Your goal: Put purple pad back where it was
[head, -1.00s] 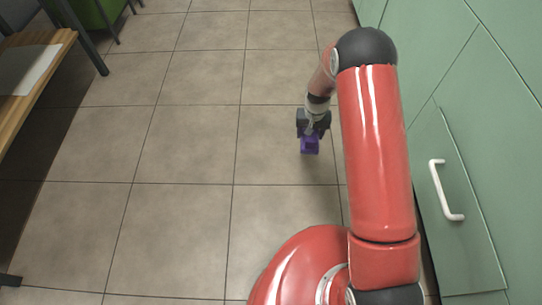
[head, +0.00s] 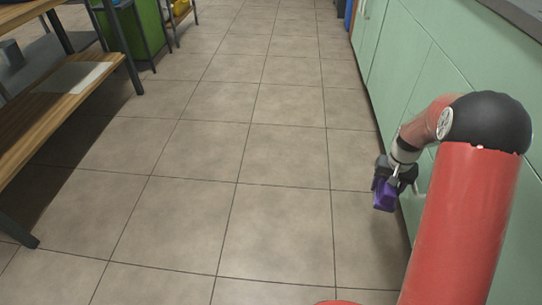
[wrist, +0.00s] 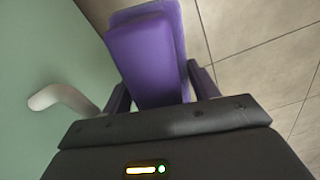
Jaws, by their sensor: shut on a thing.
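The purple pad (head: 384,196) is held in my gripper (head: 392,182), in front of the green cabinets at the right of the head view. In the wrist view the purple pad (wrist: 147,58) sits between the two dark fingers of my gripper (wrist: 158,92), which is shut on it. It is a blocky piece with a broader plate behind it. The spot where the pad was before cannot be told from these frames.
Green cabinets (head: 400,60) line the right side, close to my arm. A white handle (wrist: 62,98) shows beside the pad in the wrist view. A wooden shelf rack (head: 60,105) and a green bin (head: 135,30) stand at the left. The tiled floor (head: 250,150) between is clear.

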